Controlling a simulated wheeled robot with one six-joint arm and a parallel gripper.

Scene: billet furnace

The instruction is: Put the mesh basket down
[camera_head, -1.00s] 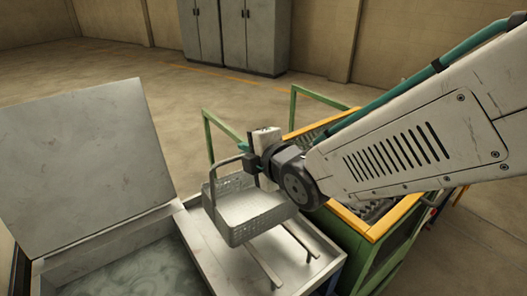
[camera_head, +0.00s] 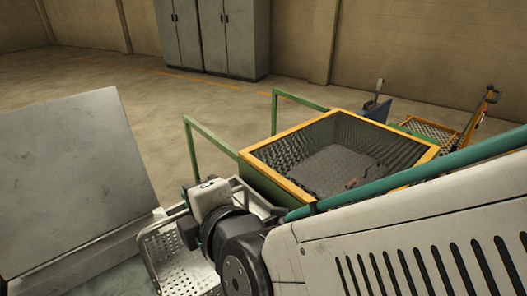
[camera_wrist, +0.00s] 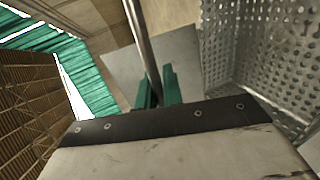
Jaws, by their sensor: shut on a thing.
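The mesh basket (camera_head: 178,268) is a grey perforated metal basket with a hoop handle, at the bottom left of the head view. Its perforated wall (camera_wrist: 265,60) fills the right of the wrist view. My gripper (camera_wrist: 158,88) has green fingers shut on the round handle bar (camera_wrist: 143,40). In the head view my wrist covers part of the basket, and its bottom edge is cut off. I cannot tell whether it touches anything below.
An open tank lid (camera_head: 70,175) stands at the left, with greyish liquid (camera_head: 128,277) below. A metal ledge (camera_head: 255,198) shows behind my wrist. An orange-rimmed mesh-sided bin (camera_head: 262,165) with green rails holds dark contents. Grey cabinets (camera_head: 225,40) stand far back; floor before them is clear.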

